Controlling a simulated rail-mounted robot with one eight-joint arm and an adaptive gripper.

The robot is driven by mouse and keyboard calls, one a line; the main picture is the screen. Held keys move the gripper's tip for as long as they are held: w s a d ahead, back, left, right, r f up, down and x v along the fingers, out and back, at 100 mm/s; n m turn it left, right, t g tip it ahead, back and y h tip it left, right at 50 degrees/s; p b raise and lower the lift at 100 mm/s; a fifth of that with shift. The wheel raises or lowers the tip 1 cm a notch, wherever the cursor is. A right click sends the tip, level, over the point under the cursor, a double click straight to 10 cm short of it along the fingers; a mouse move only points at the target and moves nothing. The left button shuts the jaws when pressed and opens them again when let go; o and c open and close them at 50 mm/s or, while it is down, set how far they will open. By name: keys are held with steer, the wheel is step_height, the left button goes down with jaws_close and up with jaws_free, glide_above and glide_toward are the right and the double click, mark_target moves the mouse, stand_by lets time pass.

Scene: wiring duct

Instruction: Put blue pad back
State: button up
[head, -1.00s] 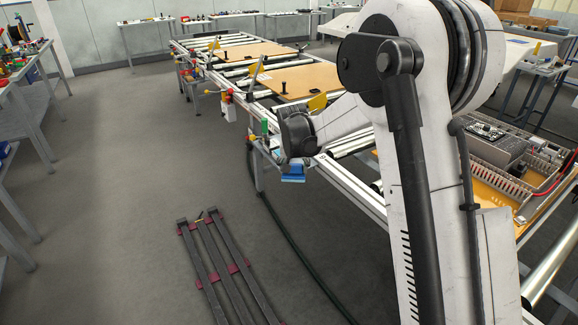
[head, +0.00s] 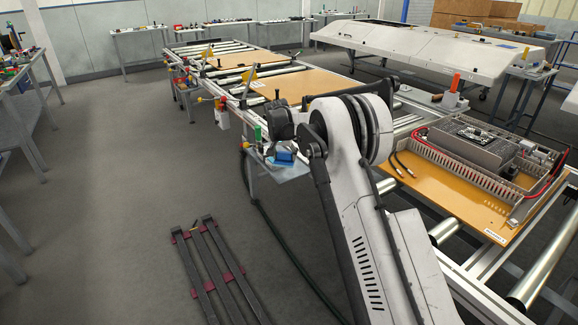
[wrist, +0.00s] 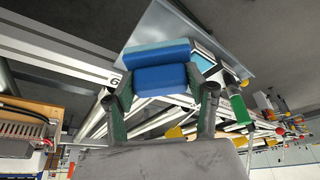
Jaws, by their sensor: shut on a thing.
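The blue pad (wrist: 160,78) is between the two fingers of my gripper (wrist: 163,100), which is shut on it. In the wrist view the pad has a lighter blue strip along its far side. A grey side shelf (wrist: 165,22) lies beyond the pad; I cannot tell whether they touch. In the head view the blue pad (head: 285,155) shows over the grey shelf (head: 292,172) at the side of the conveyor frame. My arm hides part of the gripper there.
A green bottle-like item (wrist: 239,108) and a blue-and-white item (wrist: 202,60) are beside the pad at the shelf. The conveyor frame runs alongside. A board with a wiring duct (head: 455,195) lies on the right. Dark rails (head: 212,270) lie on the floor.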

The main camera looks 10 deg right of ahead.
mark_target(288, 152)
steer(key=shift+w+d+f, duration=1)
steer(key=shift+d, duration=0.1)
steer(key=shift+f, duration=1.9)
steer(key=shift+f+b, duration=0.1)
steer(key=shift+b, duration=0.25)
steer(key=o, duration=1.1)
